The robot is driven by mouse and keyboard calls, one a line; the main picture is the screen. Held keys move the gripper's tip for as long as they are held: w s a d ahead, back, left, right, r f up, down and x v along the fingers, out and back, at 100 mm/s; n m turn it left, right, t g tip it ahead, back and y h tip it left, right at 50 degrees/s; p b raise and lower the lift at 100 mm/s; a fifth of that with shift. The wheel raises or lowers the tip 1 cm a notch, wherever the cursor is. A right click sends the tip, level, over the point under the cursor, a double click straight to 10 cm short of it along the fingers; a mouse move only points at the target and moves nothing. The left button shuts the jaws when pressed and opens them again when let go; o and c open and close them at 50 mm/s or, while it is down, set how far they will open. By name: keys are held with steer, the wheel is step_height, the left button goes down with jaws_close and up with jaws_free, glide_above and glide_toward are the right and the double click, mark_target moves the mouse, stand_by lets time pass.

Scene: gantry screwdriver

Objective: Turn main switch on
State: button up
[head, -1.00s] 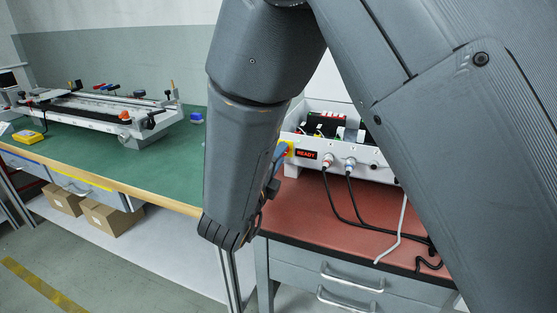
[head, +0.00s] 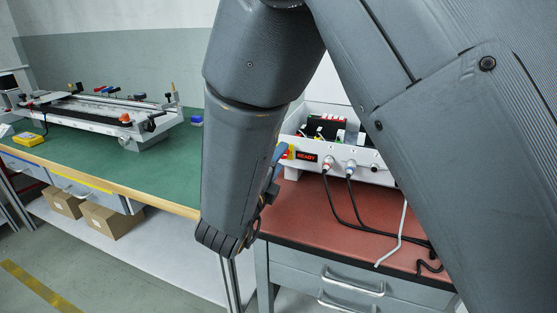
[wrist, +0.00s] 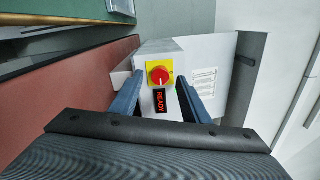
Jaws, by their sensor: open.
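The main switch is a red round knob on a yellow plate (wrist: 160,75), on the end of a light grey control box (wrist: 160,48). A white mark on the knob points down toward the display in the wrist view. In the head view the switch (head: 290,153) is partly hidden by my gripper. My gripper (wrist: 162,84) is open, its two blue fingers on either side of the switch in the wrist view. No contact with the knob shows. In the head view one blue fingertip (head: 279,153) is beside the switch.
A display (head: 307,157) beside the switch reads READY in red. Black cables (head: 334,203) run from the box over the red bench top (head: 310,222). A green table (head: 170,160) with a long fixture (head: 100,110) stands to the left.

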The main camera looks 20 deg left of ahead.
steer(key=s, duration=0.7)
steer(key=shift+a, duration=0.25)
steer(key=shift+s, duration=0.1)
